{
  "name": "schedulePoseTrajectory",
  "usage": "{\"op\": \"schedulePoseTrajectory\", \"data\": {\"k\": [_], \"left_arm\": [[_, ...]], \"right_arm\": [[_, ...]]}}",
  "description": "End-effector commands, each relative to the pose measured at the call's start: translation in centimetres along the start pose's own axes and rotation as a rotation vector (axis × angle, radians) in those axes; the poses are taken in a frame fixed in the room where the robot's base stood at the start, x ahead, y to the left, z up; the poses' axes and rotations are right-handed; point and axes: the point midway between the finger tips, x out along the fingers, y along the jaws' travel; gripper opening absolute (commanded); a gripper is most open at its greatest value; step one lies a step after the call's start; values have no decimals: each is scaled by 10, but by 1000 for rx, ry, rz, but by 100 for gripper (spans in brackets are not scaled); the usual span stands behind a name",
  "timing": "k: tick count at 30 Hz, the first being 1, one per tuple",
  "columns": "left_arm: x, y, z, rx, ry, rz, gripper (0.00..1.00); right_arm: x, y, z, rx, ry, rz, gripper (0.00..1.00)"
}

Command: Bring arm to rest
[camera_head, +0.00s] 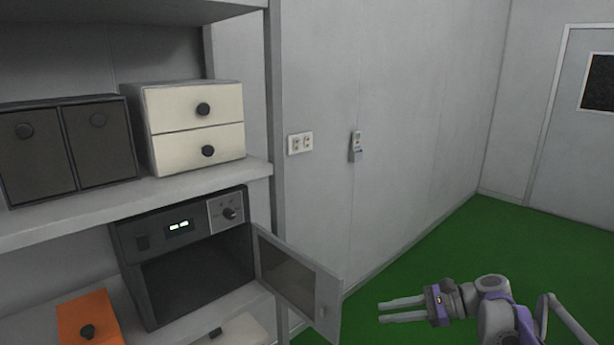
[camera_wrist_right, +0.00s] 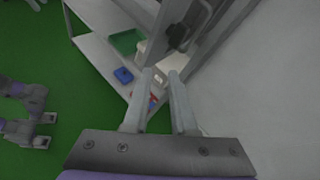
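My right gripper (camera_head: 380,312) is at the lower right of the head view, pointing left. Its two fingers are parallel with a gap between them, and nothing is held. In the right wrist view the fingers (camera_wrist_right: 158,85) also stand apart and empty. The gripper is in front of the open door (camera_head: 297,273) of a dark microwave-like oven (camera_head: 165,222), to the right of the door in the picture. My left gripper does not show in the head view. Purple-jointed parts of mine show at the left of the right wrist view.
The shelf (camera_head: 190,193) holds dark drawers (camera_head: 38,160) and a cream two-drawer box (camera_head: 190,110). An orange drawer (camera_head: 88,312) sits below. The oven door juts out towards my right gripper. Green floor (camera_head: 440,250) to the right is clear.

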Motion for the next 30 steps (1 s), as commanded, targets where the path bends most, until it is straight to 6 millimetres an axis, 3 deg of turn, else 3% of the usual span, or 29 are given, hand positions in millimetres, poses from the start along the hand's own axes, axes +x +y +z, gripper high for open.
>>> {"op": "schedulePoseTrajectory", "data": {"k": [4,10,15,21,25,30], "left_arm": [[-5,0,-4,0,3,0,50],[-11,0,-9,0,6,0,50],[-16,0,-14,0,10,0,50],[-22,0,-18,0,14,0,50],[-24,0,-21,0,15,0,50],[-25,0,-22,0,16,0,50]], "right_arm": [[24,54,20,-206,199,66,25],[33,136,23,-544,459,205,25],[25,207,14,-869,655,365,25],[6,278,-8,-1264,842,589,25],[-5,307,-22,-1462,920,713,25],[-12,322,-32,-1594,967,801,25]]}}
